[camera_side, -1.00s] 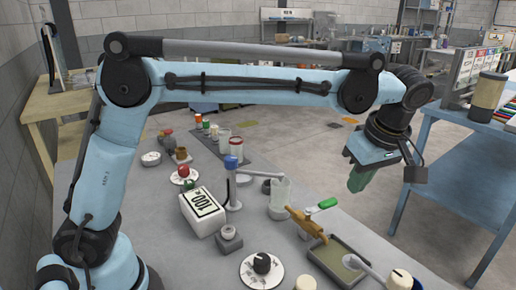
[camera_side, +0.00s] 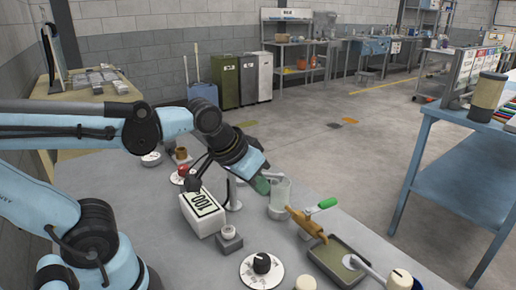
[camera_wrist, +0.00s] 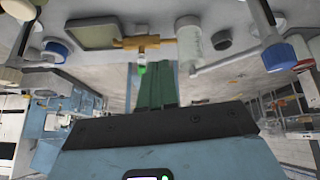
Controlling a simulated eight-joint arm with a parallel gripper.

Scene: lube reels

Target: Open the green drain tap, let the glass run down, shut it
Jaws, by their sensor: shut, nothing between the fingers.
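The clear glass cylinder (camera_side: 280,198) stands upright; it also shows in the wrist view (camera_wrist: 189,42). I cannot make out a liquid level in it. A brass tap (camera_side: 307,222) lies between the glass and a shallow grey tray (camera_side: 345,262). Its green handle (camera_side: 327,203) sticks out to the side; in the wrist view the handle (camera_wrist: 142,68) is seen almost end-on, just beyond my fingertips. My gripper (camera_side: 262,185) has green fingers, shut and empty. In the side view it overlaps the glass's left edge; I cannot tell the gap.
A swing arm on a blue-capped post (camera_wrist: 278,57) reaches toward the glass in the wrist view. A white box marked 100 (camera_side: 203,211), a grey block (camera_side: 229,240) and a black-knobbed dial (camera_side: 262,264) stand nearby. The bench right of the green handle is clear.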

